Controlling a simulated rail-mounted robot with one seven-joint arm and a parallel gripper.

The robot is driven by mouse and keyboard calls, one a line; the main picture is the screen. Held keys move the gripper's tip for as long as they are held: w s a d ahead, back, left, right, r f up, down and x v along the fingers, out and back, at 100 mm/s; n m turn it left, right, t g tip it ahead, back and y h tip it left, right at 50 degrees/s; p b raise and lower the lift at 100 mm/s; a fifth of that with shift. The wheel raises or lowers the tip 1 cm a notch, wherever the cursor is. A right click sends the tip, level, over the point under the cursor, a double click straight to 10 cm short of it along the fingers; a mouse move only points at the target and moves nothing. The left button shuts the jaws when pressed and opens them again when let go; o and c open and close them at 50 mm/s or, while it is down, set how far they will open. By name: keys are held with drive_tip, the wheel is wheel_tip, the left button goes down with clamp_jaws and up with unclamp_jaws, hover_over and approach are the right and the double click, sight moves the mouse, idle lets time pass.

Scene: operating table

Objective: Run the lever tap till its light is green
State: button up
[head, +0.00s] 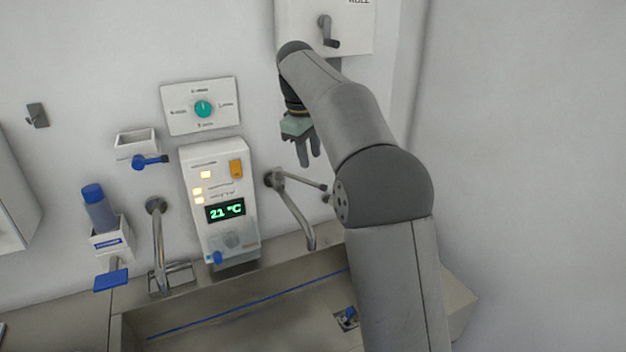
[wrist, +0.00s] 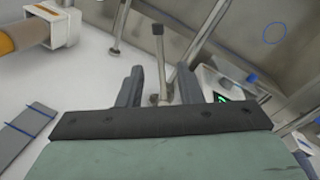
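The lever tap (head: 298,215) is on the wall right of the control box, its spout curving down over the sink. Its thin lever (head: 306,181) points right. In the wrist view the lever (wrist: 158,50) with a dark tip stands beyond and between my fingers. My gripper (head: 308,163) hangs fingers down just above the lever, open and empty; I cannot tell if it touches. The control box (head: 222,232) has several pale yellow lights (head: 205,174) and a green 21 °C display (head: 225,211). I see no green lamp apart from the display, and cannot tell which light is the tap's.
Another tap (head: 158,245) stands left of the box. A dial panel (head: 202,106) is above it. A bottle (head: 100,208) in a holder and a small bracket (head: 137,143) are at the left. A crank box (head: 345,20) is above my arm. The steel sink (head: 250,320) lies below.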

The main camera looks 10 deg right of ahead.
sight(314, 183)
drive_tip(key=f, duration=0.4)
drive_tip(key=w+d+f, duration=0.1)
drive_tip(key=f, duration=0.2)
clamp_jaws()
